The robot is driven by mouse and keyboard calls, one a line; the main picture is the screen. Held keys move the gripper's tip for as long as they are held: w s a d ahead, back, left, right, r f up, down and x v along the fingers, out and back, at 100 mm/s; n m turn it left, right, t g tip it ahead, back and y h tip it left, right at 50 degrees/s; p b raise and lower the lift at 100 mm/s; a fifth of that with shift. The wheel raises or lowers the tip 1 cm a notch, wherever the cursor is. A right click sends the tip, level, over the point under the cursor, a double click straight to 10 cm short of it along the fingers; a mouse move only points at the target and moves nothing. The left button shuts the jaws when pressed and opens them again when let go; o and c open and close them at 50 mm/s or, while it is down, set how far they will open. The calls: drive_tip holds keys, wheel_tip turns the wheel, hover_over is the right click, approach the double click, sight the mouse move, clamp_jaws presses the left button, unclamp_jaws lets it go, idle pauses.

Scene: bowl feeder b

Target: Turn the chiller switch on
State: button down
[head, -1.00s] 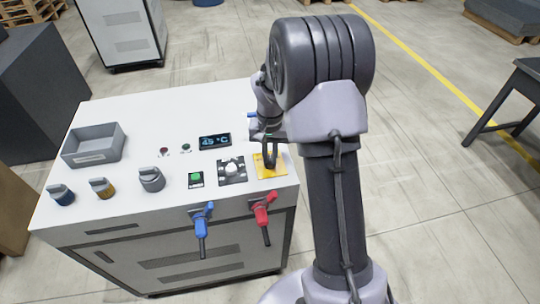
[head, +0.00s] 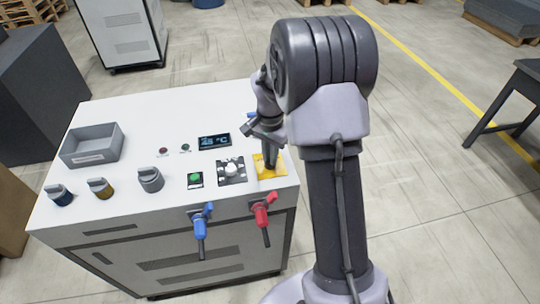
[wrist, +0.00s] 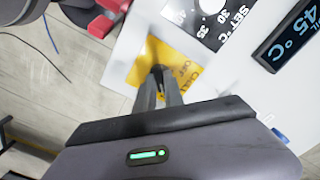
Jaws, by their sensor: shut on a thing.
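The chiller switch has a yellow plate (head: 276,173) at the front right of the white cabinet top, beside the dial. In the wrist view the yellow plate (wrist: 186,66) shows printed words ending in "OFF". My gripper (head: 269,163) stands over the plate. In the wrist view my gripper (wrist: 159,88) has its fingers close together around the small dark switch handle (wrist: 157,71). The fingers hide most of the handle, so its exact angle is hard to tell.
A white-knobbed dial (head: 231,169), a green button (head: 195,178) and a display (head: 214,141) reading about 45 °C lie left of the plate. Red (head: 263,212) and blue (head: 201,221) valve handles stick out in front. A grey bin (head: 92,145) sits at the left.

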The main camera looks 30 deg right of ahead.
idle(0.3)
drive_tip(key=c, duration=1.4)
unclamp_jaws()
drive_tip(key=shift+c, duration=0.2)
wheel_tip(320, 180, up, 18)
drive_tip(key=p, duration=0.5)
drive_tip(key=shift+f+p, duration=0.25)
drive_tip(key=shift+p, duration=0.15)
drive_tip(key=s+a+r+n+t+y+b, duration=0.1)
drive_tip(key=s+a+r+n+t+b, duration=0.15)
drive_tip(key=s+a, duration=0.5)
drive_tip(key=s+a+r+n+t+b, duration=0.2)
drive_tip(key=s+a+n+b, duration=0.15)
drive_tip(key=s+a, duration=0.4)
drive_tip(key=s+a+f+n+t+y+b, duration=0.1)
drive_tip(key=s+f, duration=0.3)
drive_tip(key=s, duration=0.4)
drive_tip(key=shift+s+a+n+b, duration=0.25)
drive_tip(key=shift+a+n+b, duration=0.25)
drive_tip(key=shift+a, duration=0.3)
